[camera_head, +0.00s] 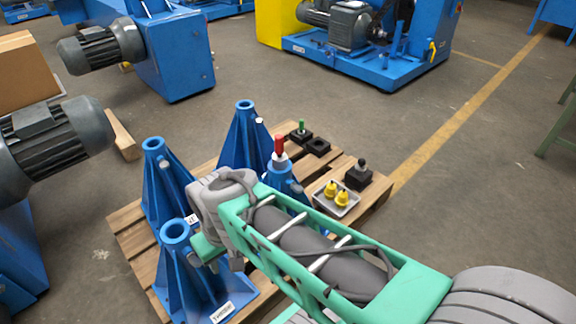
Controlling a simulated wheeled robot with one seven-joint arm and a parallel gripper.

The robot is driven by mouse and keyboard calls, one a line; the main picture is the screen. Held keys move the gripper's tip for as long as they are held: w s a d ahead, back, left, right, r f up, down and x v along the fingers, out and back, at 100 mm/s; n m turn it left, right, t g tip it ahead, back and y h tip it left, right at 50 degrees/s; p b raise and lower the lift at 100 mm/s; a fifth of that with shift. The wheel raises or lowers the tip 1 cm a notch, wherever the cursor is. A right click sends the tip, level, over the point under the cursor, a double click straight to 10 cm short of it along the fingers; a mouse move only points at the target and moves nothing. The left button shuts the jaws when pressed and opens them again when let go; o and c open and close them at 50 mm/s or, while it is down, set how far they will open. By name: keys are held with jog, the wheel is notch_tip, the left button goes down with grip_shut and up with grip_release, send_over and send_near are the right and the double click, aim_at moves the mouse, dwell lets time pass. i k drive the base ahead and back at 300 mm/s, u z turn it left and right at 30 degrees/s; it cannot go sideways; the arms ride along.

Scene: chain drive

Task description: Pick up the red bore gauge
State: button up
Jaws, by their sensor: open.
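The red bore gauge (280,146) stands upright, with a red handle on top and a pale collar below. It sits at the top of a short blue stand (283,178), whose lower part is hidden behind my arm. My gripper (226,262) hangs below the grey wrist, to the left of the gauge and nearer the camera. It is open and apart from the gauge. My arm hides part of the gripper, and I see nothing held in it.
Tall blue pedestals (245,140) stand on a wooden pallet (128,222) around my gripper. A green-topped gauge (301,128), a black block with a knob (358,176) and a tray (346,210) with yellow pieces are at the right. Blue machines stand behind and left.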

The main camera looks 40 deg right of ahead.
aim_at(279, 157)
jog(key=u, duration=2.95)
jog(key=k, duration=1.9)
jog(key=z, duration=0.15)
